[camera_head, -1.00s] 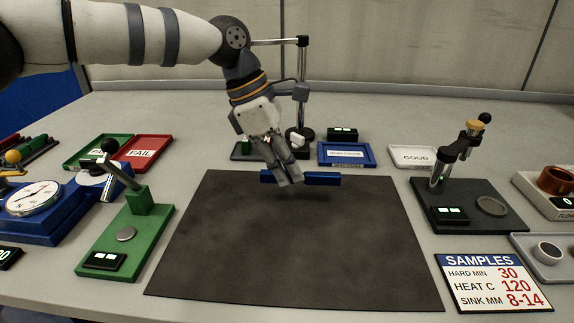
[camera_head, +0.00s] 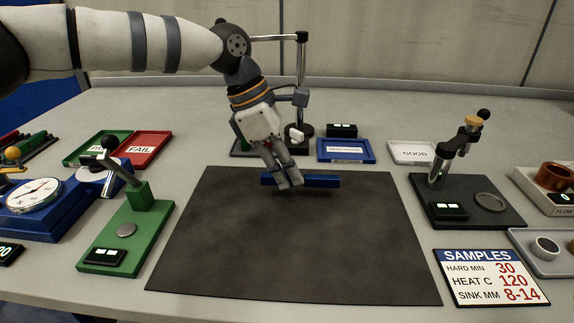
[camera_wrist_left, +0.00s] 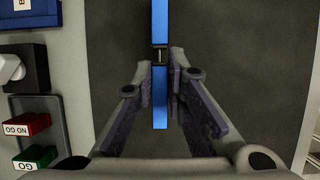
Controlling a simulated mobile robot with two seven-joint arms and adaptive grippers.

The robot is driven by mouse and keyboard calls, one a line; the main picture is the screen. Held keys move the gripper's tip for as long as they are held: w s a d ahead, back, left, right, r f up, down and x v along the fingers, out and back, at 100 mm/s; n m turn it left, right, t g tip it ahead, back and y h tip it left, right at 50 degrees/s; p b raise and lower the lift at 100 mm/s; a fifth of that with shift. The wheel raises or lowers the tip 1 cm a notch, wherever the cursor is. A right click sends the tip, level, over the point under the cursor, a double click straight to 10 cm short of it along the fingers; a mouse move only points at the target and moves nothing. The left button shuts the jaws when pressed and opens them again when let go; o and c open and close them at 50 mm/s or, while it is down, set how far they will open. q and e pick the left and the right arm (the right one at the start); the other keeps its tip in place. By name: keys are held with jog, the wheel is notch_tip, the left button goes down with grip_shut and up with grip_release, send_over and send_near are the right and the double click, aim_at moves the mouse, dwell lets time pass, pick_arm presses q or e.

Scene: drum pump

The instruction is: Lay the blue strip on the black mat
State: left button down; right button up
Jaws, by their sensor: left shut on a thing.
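The blue strip (camera_head: 322,181) is a long, narrow bar lying level over the far part of the black mat (camera_head: 300,250). My left gripper (camera_head: 289,184) is shut on the strip and reaches down from above. In the left wrist view the fingertips (camera_wrist_left: 160,72) close on the strip (camera_wrist_left: 160,108) from both sides, and it sticks out beyond them at both ends. A dark shadow shows on the mat just below the strip, so it seems slightly above the surface. My right gripper is not in view.
The mat is otherwise bare. A blue tray (camera_head: 346,158) and a white GOOD tray (camera_head: 413,160) stand behind it. A green lever stand (camera_head: 126,240) is on its left, and a dark lever stand (camera_head: 500,213) and SAMPLES card (camera_head: 492,277) are on its right.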

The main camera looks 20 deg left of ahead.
aim_at(287, 175)
pick_arm(q)
jog(key=shift+f, duration=0.15)
jog(key=shift+f, duration=0.6)
jog(key=shift+f, duration=0.5)
dwell(1.1)
jog(key=c, duration=1.2)
grip_release()
jog(key=shift+r+p, duration=0.4)
jog(key=shift+r, duration=1.1)
jog(key=shift+r+p, duration=0.45)
jog(key=shift+r, duration=2.05)
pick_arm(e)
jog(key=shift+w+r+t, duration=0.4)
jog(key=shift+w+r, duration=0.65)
